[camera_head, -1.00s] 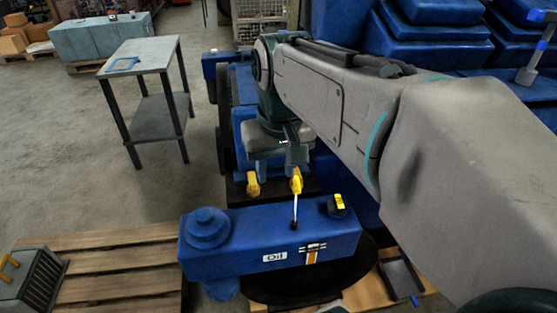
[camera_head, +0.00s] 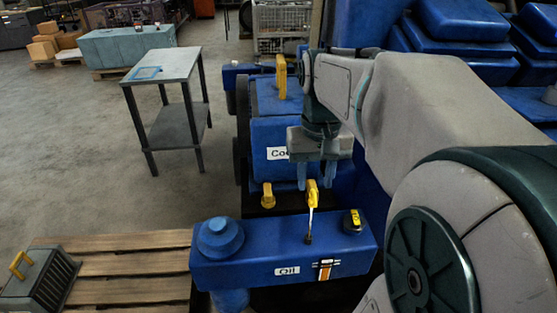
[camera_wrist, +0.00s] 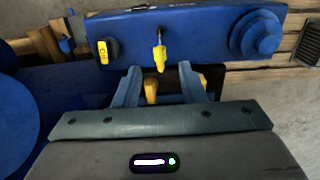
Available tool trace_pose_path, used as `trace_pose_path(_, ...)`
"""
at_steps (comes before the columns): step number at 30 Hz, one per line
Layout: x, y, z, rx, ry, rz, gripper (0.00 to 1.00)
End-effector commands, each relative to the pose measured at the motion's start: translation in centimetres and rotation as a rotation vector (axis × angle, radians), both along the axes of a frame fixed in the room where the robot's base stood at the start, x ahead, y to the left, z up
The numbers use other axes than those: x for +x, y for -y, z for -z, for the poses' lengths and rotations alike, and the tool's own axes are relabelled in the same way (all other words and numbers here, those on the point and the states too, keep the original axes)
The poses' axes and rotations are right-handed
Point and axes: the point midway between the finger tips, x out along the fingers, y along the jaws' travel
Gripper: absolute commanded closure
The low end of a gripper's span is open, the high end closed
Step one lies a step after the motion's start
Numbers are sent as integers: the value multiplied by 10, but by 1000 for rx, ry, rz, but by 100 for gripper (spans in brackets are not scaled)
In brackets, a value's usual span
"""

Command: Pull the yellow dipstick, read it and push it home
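The dipstick (camera_head: 312,190) has a yellow handle on a thin pale rod. It stands upright in a dark socket on top of the blue oil tank (camera_head: 225,273), labelled "Oil". The handle also shows in the wrist view (camera_wrist: 160,58), just beyond the fingertips. My gripper (camera_head: 316,184) is open and empty, its two fingers pointing down behind the handle in the head view. In the wrist view my gripper (camera_wrist: 160,72) has its fingers apart, with the handle roughly centred ahead of the gap. I see no contact. The lower end of the rod is hidden.
A black and yellow cap (camera_head: 353,221) stands right of the dipstick, and a round blue cap (camera_head: 220,236) left. A yellow knob (camera_head: 268,197) stands behind the tank. A blue block (camera_head: 282,135) with a yellow handle is farther back. A pallet (camera_head: 125,270) lies left.

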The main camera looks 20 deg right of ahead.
Motion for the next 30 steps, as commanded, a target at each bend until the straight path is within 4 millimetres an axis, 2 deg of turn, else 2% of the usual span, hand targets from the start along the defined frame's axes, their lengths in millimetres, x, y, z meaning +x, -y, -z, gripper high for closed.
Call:
trace_pose_path(3,-1,0,20,1,-3,0,63)
trace_pose_path(9,0,0,39,0,-1,0,63)
trace_pose_path(19,0,0,42,0,1,0,63)
trace_pose_path(20,0,0,42,0,1,0,68)
trace_pose_path(23,0,0,42,0,1,0,96)
trace_pose_path(24,0,0,42,0,1,0,100)
trace_pose_path(30,0,0,44,0,1,0,100)
